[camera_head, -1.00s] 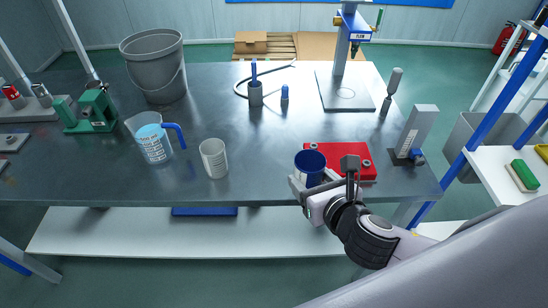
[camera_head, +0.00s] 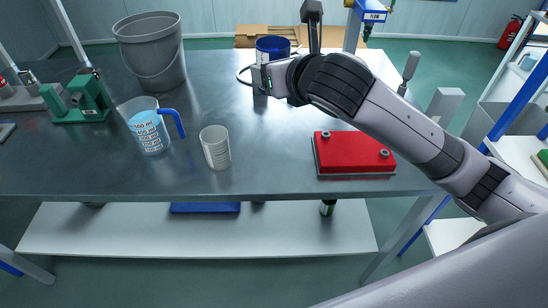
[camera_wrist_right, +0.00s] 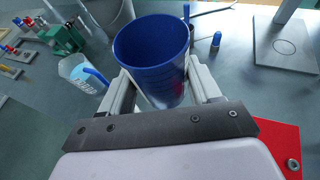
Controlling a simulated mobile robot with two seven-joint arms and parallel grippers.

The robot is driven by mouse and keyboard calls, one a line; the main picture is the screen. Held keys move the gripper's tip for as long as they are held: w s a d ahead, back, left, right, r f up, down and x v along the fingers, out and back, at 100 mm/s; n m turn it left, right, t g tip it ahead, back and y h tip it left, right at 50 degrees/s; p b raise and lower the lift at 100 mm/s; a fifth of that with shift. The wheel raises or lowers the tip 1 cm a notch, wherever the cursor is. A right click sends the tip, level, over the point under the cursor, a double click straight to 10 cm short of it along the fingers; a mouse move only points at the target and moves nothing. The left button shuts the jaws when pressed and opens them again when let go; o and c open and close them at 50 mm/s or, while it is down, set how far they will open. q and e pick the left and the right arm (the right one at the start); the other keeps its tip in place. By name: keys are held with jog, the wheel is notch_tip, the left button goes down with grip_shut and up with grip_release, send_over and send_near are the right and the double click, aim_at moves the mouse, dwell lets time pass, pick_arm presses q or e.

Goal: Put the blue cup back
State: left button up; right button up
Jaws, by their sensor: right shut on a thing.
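The blue cup (camera_head: 272,47) is in my right gripper (camera_head: 264,76), held above the far middle of the table. In the right wrist view the blue cup (camera_wrist_right: 152,52) shows its open rim and blue inside, with my right gripper's fingers (camera_wrist_right: 160,92) on either side of it. It looks empty and roughly upright. A red block (camera_head: 352,154) with two grey knobs lies on the table's right part, below my forearm. My left gripper is not in view.
A white cup (camera_head: 215,148) and a measuring jug (camera_head: 147,126) with blue liquid stand left of centre. A grey bucket (camera_head: 151,55) stands behind them. A green vise (camera_head: 80,100) is at the left. A flat plate (camera_wrist_right: 287,48) and a small blue-capped bottle (camera_wrist_right: 216,41) show beyond the gripper.

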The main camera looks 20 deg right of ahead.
jog(key=shift+f+b, duration=1.95)
jog(key=shift+f, duration=7.95)
jog(key=o, duration=1.1)
jog(key=shift+o, duration=0.2)
jog(key=shift+r, duration=0.1)
jog(key=p+v, duration=0.1)
jog(key=v, duration=1.1)
jog(key=shift+p, duration=0.3)
